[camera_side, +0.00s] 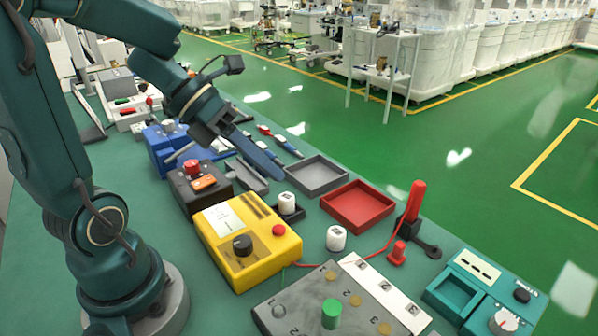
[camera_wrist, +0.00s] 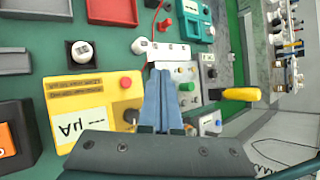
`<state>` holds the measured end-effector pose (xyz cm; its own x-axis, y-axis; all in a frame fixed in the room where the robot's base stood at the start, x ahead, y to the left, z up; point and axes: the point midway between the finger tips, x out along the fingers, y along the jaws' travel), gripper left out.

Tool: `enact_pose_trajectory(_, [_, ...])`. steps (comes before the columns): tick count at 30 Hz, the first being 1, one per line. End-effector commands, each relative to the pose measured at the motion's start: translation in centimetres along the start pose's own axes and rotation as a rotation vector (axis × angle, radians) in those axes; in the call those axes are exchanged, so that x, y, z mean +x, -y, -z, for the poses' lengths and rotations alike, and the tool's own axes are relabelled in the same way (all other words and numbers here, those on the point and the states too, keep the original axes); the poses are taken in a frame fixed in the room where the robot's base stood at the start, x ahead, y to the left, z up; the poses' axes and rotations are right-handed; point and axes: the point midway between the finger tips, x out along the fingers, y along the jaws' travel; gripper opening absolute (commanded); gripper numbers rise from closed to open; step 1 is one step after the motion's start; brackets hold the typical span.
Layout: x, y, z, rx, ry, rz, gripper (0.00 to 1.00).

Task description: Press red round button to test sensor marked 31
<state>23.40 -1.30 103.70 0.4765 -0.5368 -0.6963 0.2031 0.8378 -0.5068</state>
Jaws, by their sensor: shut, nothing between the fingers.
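A yellow meter box (camera_side: 232,262) has a red round button (camera_side: 279,230), a black knob and a white µA display. In the wrist view the box (camera_wrist: 92,92) and its red button (camera_wrist: 126,82) lie left of my fingers. One white cylindrical sensor (camera_side: 287,201) sits in a black square holder (camera_side: 293,215) beside the box; it also shows in the wrist view (camera_wrist: 82,51). Another white sensor (camera_side: 336,238) stands on the bench right of the box. Their markings are too small to read. My gripper (camera_side: 281,178) is shut and empty, raised above the bench, apart from the button.
A grey tray (camera_side: 318,190) and a red tray (camera_side: 389,212) lie behind the sensors. A red probe (camera_side: 415,200) stands at right with a red wire. A grey panel with a green cylinder (camera_side: 331,313) lies in front. A black box with a red button (camera_side: 192,166) stands left.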

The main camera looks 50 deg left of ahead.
Motion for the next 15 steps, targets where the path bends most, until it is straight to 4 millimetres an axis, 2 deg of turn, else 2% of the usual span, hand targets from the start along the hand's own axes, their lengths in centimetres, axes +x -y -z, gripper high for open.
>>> enact_pose_trajectory(15, [4.3, -3.1, 3.3, -0.01, -0.006, 0.001, 0.0])
